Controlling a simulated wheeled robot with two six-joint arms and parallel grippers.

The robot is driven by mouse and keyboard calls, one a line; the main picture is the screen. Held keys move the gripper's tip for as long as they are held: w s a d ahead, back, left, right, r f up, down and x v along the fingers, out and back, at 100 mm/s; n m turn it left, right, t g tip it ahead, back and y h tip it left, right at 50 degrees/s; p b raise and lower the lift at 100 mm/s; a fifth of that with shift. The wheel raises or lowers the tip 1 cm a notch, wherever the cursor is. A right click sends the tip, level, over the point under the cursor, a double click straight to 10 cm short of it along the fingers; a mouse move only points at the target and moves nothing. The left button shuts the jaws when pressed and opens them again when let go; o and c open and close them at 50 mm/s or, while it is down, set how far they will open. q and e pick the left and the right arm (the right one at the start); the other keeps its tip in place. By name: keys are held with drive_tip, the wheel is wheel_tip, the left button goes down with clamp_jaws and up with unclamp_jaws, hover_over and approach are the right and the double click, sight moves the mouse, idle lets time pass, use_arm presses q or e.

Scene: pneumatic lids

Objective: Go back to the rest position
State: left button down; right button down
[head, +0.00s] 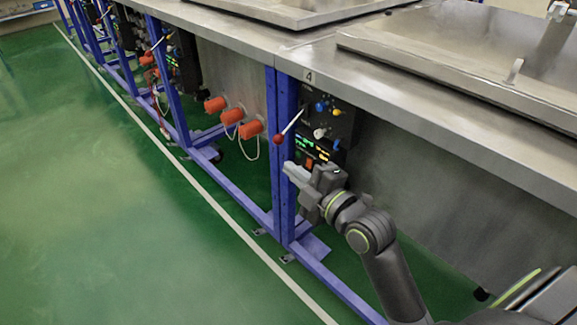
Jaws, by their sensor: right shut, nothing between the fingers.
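My right gripper (295,172) is in the lower middle of the head view, its arm coming in from the lower right. It is shut and empty. It is in front of the blue frame post, below a black control panel (322,125) marked by the number 4 above it. The panel has a lever with a red knob (279,139), blue, yellow and white knobs, and a lit display. I cannot tell how far the fingertips are from the post. My left gripper is not in view.
Steel tables (440,98) with lids (470,62) on blue frames (283,190) run along the right. Orange plugs (232,117) stick out left of the panel. More panels and levers stand farther back. Green floor (90,200) with a white line is clear on the left.

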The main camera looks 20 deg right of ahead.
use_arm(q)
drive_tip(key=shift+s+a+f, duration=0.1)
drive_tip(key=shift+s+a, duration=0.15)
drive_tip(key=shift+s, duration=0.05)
